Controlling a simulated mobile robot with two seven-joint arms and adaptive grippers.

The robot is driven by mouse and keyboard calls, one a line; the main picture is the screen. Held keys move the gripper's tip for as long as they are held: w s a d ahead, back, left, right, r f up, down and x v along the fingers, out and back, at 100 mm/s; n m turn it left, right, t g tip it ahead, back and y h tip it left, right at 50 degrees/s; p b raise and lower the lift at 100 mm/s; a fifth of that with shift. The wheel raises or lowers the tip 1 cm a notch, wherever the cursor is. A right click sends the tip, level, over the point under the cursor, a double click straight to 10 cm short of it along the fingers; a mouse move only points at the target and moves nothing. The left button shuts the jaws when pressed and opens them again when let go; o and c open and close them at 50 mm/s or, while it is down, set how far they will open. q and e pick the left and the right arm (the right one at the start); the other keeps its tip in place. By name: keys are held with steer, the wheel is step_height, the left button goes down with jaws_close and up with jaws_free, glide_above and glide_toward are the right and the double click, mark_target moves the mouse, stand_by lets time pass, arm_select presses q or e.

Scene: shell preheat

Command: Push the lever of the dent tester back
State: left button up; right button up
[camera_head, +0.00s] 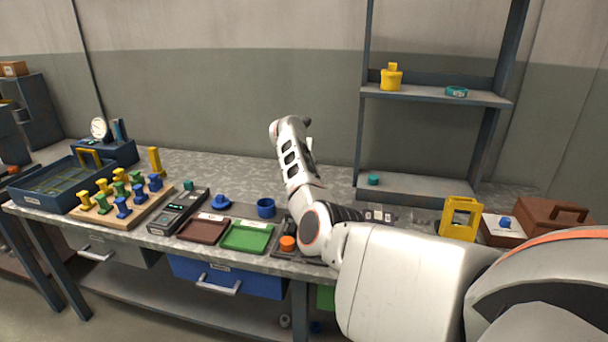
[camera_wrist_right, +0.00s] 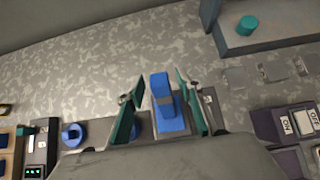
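In the right wrist view a blue upright piece with a grey band (camera_wrist_right: 168,112) stands between the fingers of my right gripper (camera_wrist_right: 160,82). It looks like a lever on a blue body, but I cannot tell for sure that it belongs to the dent tester. The fingers are apart, one on each side of it, with gaps showing; the gripper is open. In the head view my right arm hides this gripper and the spot. A device with a white dial (camera_head: 99,127) on a blue base stands at the far left of the table. My left gripper is not in view.
A blue cup (camera_head: 266,208), a blue knobbed piece (camera_head: 221,201), a green tray (camera_head: 246,236) and an orange button (camera_head: 288,242) lie left of my arm. An ON/OFF panel (camera_wrist_right: 296,122) is right of the gripper. A shelf (camera_head: 430,97) stands behind.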

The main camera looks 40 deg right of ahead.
step_height(320, 180, up, 6)
steer(key=shift+a, duration=0.1)
stand_by(0.7)
